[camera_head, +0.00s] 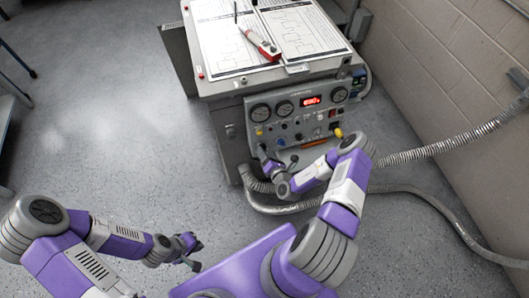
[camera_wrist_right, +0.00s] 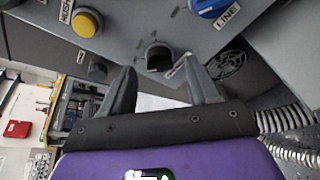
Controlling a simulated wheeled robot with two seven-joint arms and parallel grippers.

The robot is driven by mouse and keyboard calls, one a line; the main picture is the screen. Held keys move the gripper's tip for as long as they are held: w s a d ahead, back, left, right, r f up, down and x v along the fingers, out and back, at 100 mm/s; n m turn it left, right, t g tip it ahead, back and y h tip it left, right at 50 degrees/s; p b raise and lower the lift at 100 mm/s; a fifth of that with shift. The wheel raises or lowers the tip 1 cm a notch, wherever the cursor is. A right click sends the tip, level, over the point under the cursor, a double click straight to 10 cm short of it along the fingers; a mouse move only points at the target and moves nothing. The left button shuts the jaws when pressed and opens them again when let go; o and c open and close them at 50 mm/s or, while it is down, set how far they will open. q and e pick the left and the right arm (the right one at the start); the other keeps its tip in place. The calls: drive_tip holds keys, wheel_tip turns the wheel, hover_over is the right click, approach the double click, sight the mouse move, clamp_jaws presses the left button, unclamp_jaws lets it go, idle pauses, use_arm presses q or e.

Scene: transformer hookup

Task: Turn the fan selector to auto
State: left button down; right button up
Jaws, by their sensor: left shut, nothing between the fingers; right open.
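The grey control panel (camera_head: 300,118) is on the front of the cabinet in the head view. In the right wrist view a small black knob (camera_wrist_right: 157,57) sits on the panel, beside a vent grille (camera_wrist_right: 228,65); it looks like the fan selector. Its small label is too blurred to read, so its setting cannot be told. My right gripper (camera_wrist_right: 159,68) is open, its fingertips on either side of the knob. Whether they touch it cannot be told. In the head view my right gripper (camera_head: 268,158) is at the panel's lower left. My left gripper (camera_head: 197,256) is shut and empty, low over the floor.
A yellow button (camera_wrist_right: 88,22) and a blue knob (camera_wrist_right: 212,6) labelled LINE are close by on the panel. Gauges and a red display (camera_head: 310,101) are higher up. Papers and a red-and-white tool (camera_head: 263,45) lie on the cabinet top. Hoses (camera_head: 430,148) run at the right.

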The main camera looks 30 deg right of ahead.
drive_tip(key=x, duration=0.2)
drive_tip(key=shift+w, duration=0.3)
drive_tip(key=c, duration=1)
drive_tip(key=shift+c, duration=0.2)
